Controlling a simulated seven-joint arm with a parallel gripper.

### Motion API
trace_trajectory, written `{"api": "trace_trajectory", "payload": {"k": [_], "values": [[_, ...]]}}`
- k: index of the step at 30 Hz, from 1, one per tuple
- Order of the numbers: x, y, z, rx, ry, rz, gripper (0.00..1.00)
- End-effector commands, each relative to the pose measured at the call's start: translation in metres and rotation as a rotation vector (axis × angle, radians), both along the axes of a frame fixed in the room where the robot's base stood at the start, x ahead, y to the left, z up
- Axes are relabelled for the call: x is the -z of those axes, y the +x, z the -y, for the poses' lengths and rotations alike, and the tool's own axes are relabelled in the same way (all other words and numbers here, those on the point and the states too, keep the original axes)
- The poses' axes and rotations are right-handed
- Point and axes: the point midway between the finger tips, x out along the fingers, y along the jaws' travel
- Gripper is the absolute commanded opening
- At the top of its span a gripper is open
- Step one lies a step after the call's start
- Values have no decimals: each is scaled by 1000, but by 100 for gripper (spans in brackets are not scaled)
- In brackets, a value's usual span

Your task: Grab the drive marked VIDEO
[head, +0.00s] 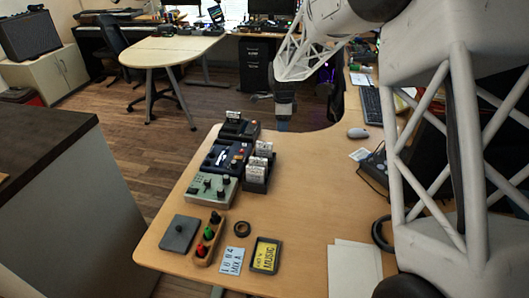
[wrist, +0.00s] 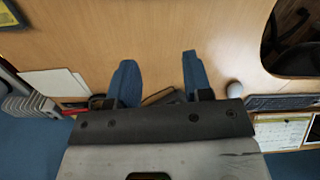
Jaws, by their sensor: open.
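No label that I can read says VIDEO. A dark-framed yellow plate (head: 266,256) lies flat at the front of the desk and reads MUSIC. A pale card (head: 232,261) with dark lettering lies left of it. Several white-labelled pieces stand in a dark holder (head: 255,186) behind them; their lettering is too small to read. My gripper (head: 283,125) is beyond the holder, near the desk's far edge, its blue fingertips pointing down. In the wrist view my gripper (wrist: 156,62) has its fingers apart with bare wood between the tips.
Control boxes (head: 213,189) line the desk's left edge. A tray of coloured knobs (head: 207,238), a grey slab (head: 180,233) and a black ring (head: 242,229) lie in front. White sheets (head: 354,268) and a mouse (head: 357,133) are at right. The desk middle (head: 315,190) is clear.

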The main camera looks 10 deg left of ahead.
Motion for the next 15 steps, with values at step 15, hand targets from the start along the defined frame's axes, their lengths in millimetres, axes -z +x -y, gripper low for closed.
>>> {"api": "trace_trajectory", "payload": {"k": [15], "values": [[79,39,-74,204,-7,-30,46]]}}
